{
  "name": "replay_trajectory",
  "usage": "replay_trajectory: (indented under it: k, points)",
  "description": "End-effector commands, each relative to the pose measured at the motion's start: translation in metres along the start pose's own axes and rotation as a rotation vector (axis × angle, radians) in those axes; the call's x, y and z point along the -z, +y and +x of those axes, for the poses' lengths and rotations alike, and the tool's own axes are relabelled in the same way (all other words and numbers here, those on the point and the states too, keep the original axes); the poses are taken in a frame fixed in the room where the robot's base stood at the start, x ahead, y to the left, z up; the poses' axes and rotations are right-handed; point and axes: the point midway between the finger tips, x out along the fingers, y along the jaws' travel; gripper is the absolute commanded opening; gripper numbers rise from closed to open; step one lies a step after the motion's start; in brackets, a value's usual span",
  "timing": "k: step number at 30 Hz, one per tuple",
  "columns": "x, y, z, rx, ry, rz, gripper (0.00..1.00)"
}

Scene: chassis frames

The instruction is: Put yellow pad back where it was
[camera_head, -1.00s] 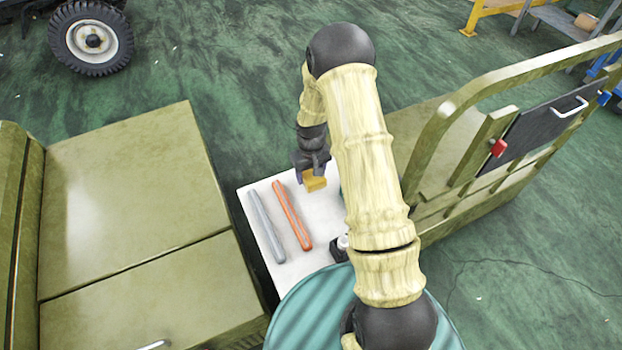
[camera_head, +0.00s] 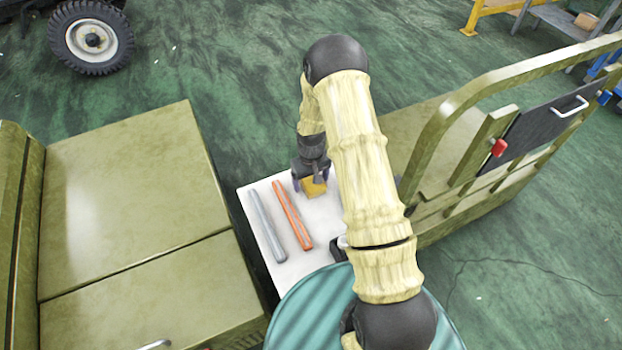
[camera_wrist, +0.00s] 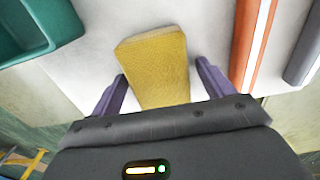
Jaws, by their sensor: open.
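The yellow pad (camera_head: 314,188) is on or just over the white tabletop (camera_head: 322,215), near its far end; I cannot tell whether it touches. In the wrist view the yellow pad (camera_wrist: 157,66) lies between the two purple fingers, with a gap on each side. My gripper (camera_head: 309,180) is open around the pad and points down; its fingers also show in the wrist view (camera_wrist: 160,88). My arm hides the right part of the tabletop in the head view.
An orange bar (camera_head: 292,215) and a grey bar (camera_head: 267,226) lie left of the pad. A teal tray (camera_wrist: 38,28) shows in the wrist view. A small dark object (camera_head: 338,249) sits near my arm. Olive cabinets (camera_head: 130,200) stand left; an olive railed frame (camera_head: 440,130) stands right.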

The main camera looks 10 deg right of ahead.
Motion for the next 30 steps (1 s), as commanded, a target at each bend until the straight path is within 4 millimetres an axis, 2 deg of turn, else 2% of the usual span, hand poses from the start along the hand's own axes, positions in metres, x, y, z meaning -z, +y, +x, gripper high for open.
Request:
replay_trajectory:
  k: [5,8,21,24,30]
  points:
    - [0.001,0.000,-0.007,0.000,0.002,0.000,0.80]
    - [0.001,0.000,-0.018,-0.001,0.004,0.000,0.80]
    - [0.001,0.001,-0.099,-0.001,0.004,0.000,0.80]
    - [0.001,0.000,-0.113,-0.001,0.003,0.000,0.80]
    - [0.000,0.000,-0.123,0.000,0.000,0.000,0.80]
